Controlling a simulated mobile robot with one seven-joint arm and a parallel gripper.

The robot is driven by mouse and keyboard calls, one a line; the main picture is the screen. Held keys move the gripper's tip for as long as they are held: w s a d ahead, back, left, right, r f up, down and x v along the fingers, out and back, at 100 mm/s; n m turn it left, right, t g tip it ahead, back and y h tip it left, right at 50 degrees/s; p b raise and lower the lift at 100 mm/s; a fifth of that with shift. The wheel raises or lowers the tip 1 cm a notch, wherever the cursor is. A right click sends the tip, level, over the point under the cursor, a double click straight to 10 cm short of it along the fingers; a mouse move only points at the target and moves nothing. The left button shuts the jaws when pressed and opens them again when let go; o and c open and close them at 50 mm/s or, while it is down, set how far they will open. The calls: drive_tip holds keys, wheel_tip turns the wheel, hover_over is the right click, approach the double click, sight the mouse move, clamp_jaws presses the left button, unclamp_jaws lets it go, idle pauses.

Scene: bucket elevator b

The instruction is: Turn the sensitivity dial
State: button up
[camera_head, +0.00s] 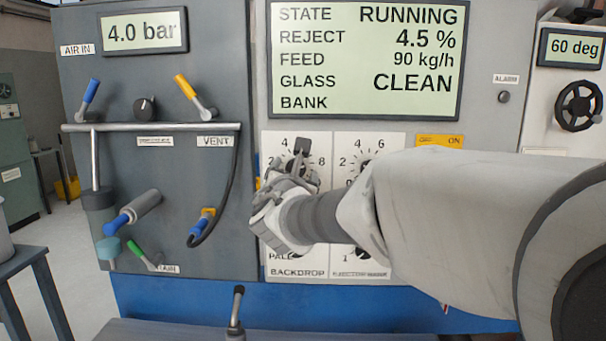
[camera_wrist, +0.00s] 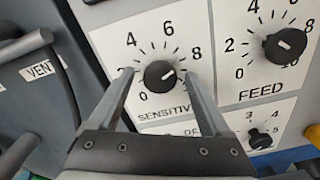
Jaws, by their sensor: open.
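The sensitivity dial (camera_wrist: 160,75) is a round black knob with a white mark, on a white scale plate lettered SENSITIVITY. Its mark slants to the upper right, roughly towards the 8. In the head view the dial (camera_head: 301,147) shows just above my gripper (camera_head: 284,178), which hides much of its plate. In the wrist view my gripper (camera_wrist: 157,76) is open, one finger on each side of the knob. Small gaps show between the knob and the fingers; I see no contact.
The feed dial (camera_wrist: 285,45) is close on the right, with a smaller knob (camera_wrist: 260,138) below it. The display (camera_head: 366,58) above reads RUNNING, reject 4.5 %. Valve levers and a black hose (camera_head: 232,190) are to the left. A small lever (camera_head: 236,305) stands below.

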drive_tip(key=s, duration=1.7)
drive_tip(key=shift+s+a+p, duration=0.25)
drive_tip(key=shift+a+p, duration=0.05)
drive_tip(key=shift+p, duration=0.05)
drive_tip(key=s+d+f+m+g+h+p, duration=0.2)
drive_tip(key=s+d+f+m+g+h, duration=0.15)
drive_tip(key=d+m, duration=0.5)
drive_tip(key=s+d+f+m+g+h+p, duration=0.25)
drive_tip(key=d+m+g, duration=0.25)
drive_tip(key=d+m, duration=0.4)
drive_tip(key=s+f+m+g+y+p, duration=0.2)
drive_tip(key=s+m+g+y+p, duration=0.2)
drive_tip(key=s+m, duration=0.5)
drive_tip(key=shift+s+f+m+y, duration=0.3)
drive_tip(key=shift+m+y, duration=1)
drive_tip(key=shift+m, duration=1.15)
drive_tip(key=shift+a+r, duration=0.1)
idle(0.8)
